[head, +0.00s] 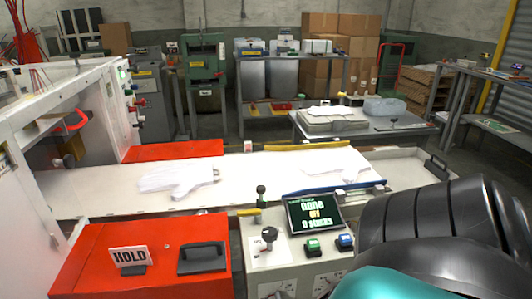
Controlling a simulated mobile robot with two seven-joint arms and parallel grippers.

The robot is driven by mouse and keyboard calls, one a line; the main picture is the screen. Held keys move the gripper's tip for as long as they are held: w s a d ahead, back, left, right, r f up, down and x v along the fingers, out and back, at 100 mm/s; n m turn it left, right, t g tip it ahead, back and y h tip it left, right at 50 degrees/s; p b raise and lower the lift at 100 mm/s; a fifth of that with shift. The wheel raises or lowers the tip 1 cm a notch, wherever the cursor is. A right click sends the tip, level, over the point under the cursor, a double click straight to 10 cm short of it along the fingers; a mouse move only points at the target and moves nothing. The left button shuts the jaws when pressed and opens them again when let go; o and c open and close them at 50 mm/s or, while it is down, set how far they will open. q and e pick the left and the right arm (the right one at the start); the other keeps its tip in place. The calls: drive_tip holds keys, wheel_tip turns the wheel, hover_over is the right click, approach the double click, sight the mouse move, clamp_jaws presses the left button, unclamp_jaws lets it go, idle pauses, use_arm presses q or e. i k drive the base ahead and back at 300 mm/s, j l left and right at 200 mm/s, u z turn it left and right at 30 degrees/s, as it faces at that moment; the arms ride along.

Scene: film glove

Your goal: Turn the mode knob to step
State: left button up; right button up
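A black knob (268,235) stands on a white label plate on the beige control panel (252,222), just left of the small screen; it may be the mode knob. Its label is too small to read, so I cannot tell which setting it points to. The screen (313,212) shows "none" and a line that looks like "0 stuck". A green button (312,244) and a blue button (344,240) sit below the screen. My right arm fills the lower right; its gripper is not visible. My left gripper is out of view.
A black-topped lever (261,191) rises behind the knob. A red cover (140,262) with a HOLD sign (129,257) and black handle lies to the left. White gloves (178,178) lie on the white belt (250,172) behind the panel. A white machine housing stands at far left.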

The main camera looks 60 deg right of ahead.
sight(269, 234)
drive_tip(key=z, duration=1.85)
